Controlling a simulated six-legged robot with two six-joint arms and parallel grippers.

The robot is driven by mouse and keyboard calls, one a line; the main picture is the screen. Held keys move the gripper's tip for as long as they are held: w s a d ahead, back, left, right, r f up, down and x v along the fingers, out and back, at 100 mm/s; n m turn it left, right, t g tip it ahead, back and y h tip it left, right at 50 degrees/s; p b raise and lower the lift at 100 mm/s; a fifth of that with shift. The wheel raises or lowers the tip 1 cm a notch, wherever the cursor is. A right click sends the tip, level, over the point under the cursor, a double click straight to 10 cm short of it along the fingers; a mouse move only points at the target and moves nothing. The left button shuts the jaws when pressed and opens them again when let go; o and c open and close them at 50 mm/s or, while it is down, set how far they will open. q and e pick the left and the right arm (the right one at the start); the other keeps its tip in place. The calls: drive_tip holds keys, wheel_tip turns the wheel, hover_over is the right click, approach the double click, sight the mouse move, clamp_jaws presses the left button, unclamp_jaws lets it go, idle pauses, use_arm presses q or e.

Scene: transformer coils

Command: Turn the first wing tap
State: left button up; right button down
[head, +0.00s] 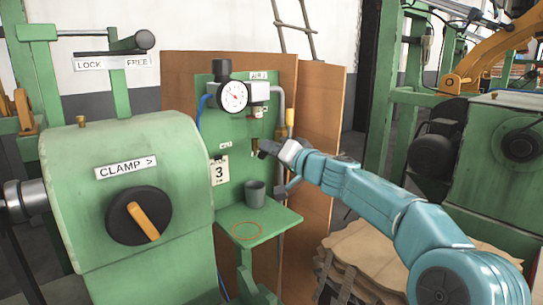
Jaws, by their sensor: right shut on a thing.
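A small brass tap (254,143) is on the green panel, below the round gauge and beside a small label. My right gripper (264,149) reaches in from the right on its teal arm. Its dark fingers are at the tap and shut on it, and they hide part of it. The tap's wings are too small and covered to make out their angle. My left gripper is not in view.
A green panel (209,140) carries a gauge (233,96), a blue hose and a "3" card (219,171). A grey cup (255,193) stands on the green shelf (277,222) below. A green machine with a CLAMP knob (139,215) fills the left. Stacked sacks (365,262) lie at lower right.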

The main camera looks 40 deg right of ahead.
drive_tip(key=shift+d+f+m+b, duration=0.1)
drive_tip(key=shift+m+b, duration=0.2)
drive_tip(key=shift+m, duration=1.95)
drive_tip(key=shift+f+m+b, duration=0.1)
drive_tip(key=shift+m+b, duration=0.2)
drive_tip(key=shift+m, duration=1.95)
drive_tip(key=c, duration=1.1)
unclamp_jaws()
drive_tip(key=shift+c, duration=0.2)
drive_tip(key=s+d+b, duration=0.1)
drive_tip(key=s+b, duration=0.3)
drive_tip(key=s, duration=1.2)
drive_tip(key=shift+s+d, duration=0.15)
